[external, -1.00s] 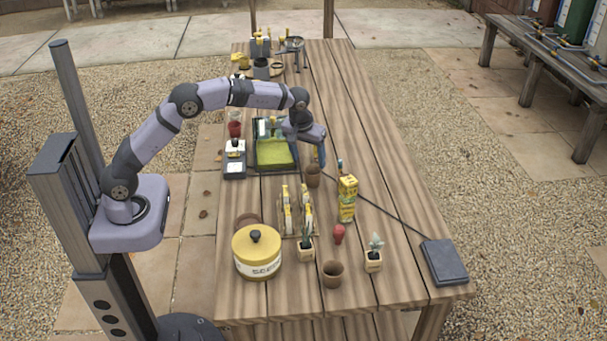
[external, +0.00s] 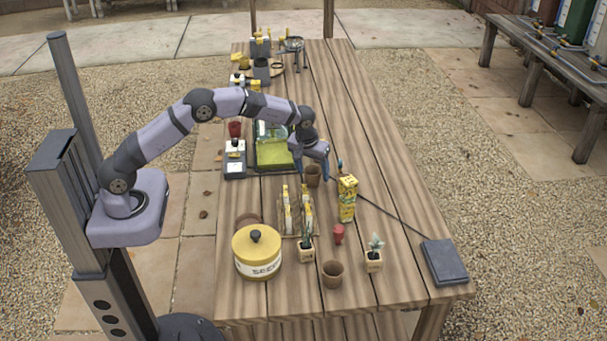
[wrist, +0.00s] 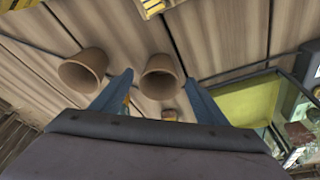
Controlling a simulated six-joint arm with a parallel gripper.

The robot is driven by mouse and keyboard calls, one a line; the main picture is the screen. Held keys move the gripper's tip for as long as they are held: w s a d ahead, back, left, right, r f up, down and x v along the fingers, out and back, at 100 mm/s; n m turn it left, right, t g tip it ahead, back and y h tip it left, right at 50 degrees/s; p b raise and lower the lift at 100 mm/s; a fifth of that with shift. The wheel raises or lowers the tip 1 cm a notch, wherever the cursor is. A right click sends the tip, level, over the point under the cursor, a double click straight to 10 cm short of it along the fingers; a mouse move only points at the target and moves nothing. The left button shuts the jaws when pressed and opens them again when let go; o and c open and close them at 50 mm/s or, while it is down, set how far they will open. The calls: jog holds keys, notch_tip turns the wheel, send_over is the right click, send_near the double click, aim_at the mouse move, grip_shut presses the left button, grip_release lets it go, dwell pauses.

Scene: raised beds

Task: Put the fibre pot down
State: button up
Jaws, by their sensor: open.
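A brown fibre pot (external: 313,176) stands upright on the wooden table, just right of the green-lined tray. My gripper (external: 313,168) is open just behind and above it, with its blue fingers apart. In the wrist view a brown pot (wrist: 160,77) shows in the gap between the fingertips (wrist: 160,76), with no clear contact on either side. A second brown pot (wrist: 85,71) lies left of the left finger in that view. Another brown pot (external: 332,273) stands near the table's front edge.
The tray (external: 276,170) is to the left of my gripper. A yellow patterned box (external: 347,199) stands to the front right, and a rack of seed packets (external: 297,212) in front. A cable runs to a dark pad (external: 444,262). The table's right side is mostly clear.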

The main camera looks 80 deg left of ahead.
jog(key=shift+f, duration=0.15)
jog(key=c, duration=1.2)
notch_tip(320, 180, up, 10)
jog(key=shift+b, duration=0.65)
